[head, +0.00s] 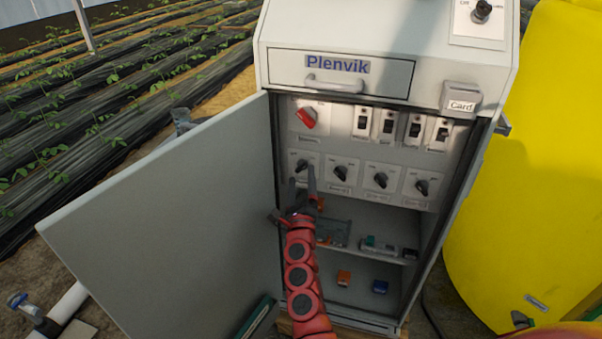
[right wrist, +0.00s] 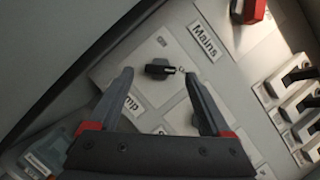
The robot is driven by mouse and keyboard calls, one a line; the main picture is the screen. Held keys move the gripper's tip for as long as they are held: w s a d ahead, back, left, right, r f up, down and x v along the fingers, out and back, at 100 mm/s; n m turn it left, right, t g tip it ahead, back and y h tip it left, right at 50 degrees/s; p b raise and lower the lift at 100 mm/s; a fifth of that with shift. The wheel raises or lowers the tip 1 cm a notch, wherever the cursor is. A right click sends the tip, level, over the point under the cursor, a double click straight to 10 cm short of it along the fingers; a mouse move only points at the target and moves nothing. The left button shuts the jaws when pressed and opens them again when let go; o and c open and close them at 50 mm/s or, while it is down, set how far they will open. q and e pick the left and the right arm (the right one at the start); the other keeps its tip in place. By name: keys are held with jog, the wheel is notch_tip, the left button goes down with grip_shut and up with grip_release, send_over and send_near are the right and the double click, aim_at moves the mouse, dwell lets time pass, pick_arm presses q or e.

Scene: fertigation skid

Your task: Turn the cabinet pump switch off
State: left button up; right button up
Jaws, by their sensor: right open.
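The pump switch is a black rotary knob on a light square plate, leftmost in the lower switch row of the open cabinet (head: 302,165). In the right wrist view the knob (right wrist: 160,69) has a pale pointer end toward the picture's right, and a label ending in "mp" is partly hidden by a finger. My right gripper (head: 303,182) is open just in front of this switch. In the right wrist view its fingertips (right wrist: 158,75) lie on either side of the knob, with nothing held; contact cannot be told. My left gripper is not in view.
The red Mains switch (head: 308,117) sits above, with several breakers (head: 388,123) to its right. More black knobs (head: 381,180) share the pump row. The grey cabinet door (head: 180,220) stands open at left. Shelves with small parts lie below; a yellow tank (head: 545,170) stands right.

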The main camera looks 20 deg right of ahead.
aim_at(302, 166)
jog(key=shift+x, duration=1.2)
grip_shut()
